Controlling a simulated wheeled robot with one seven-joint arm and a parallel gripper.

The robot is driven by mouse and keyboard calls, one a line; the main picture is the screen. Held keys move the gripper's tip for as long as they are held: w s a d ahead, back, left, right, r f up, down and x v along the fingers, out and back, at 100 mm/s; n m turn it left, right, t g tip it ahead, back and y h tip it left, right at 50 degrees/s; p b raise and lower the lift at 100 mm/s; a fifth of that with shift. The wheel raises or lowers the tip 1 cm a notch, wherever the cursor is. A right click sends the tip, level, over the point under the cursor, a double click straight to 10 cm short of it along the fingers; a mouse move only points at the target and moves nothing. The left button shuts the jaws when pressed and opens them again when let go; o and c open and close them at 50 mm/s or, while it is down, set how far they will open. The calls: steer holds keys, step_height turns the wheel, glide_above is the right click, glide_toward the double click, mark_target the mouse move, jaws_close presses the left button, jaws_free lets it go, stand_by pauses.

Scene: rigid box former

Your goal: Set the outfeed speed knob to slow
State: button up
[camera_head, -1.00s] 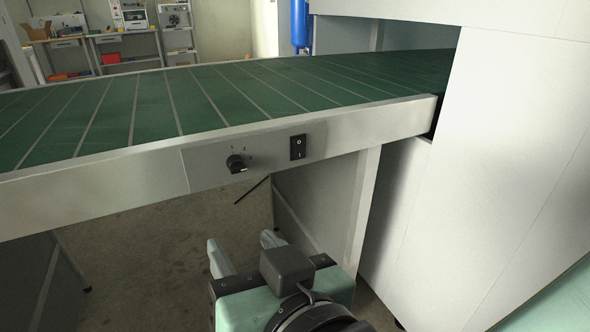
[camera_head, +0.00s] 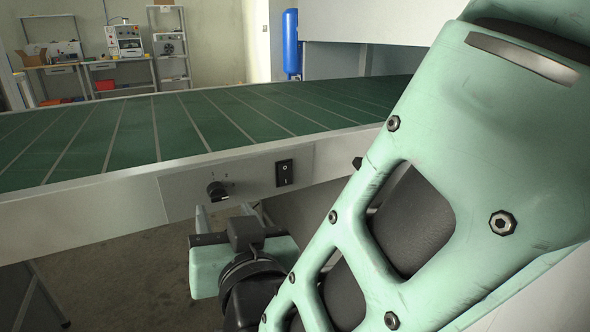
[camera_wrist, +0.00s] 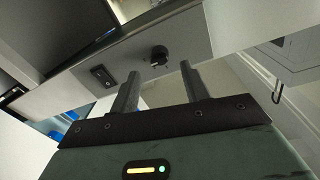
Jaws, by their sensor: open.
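The outfeed speed knob (camera_head: 217,191) is a small black dial on the conveyor's grey side panel, with small marks around its upper side. In the wrist view the knob (camera_wrist: 159,55) lies just beyond the fingertips, between their lines and nearer the right finger. My gripper (camera_head: 228,212) is below the knob in the head view, its fingers partly hidden behind its own body. In the wrist view my gripper (camera_wrist: 158,77) is open and empty, its two fingers apart and not visibly touching the knob.
A black rocker switch (camera_head: 284,173) sits right of the knob on the same panel. The green conveyor belt (camera_head: 130,135) runs above it. My arm covers the right of the head view. Shelves and a workbench (camera_head: 120,64) stand far back.

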mark_target(219, 199)
steer(key=x, duration=0.5)
steer(key=c, duration=1)
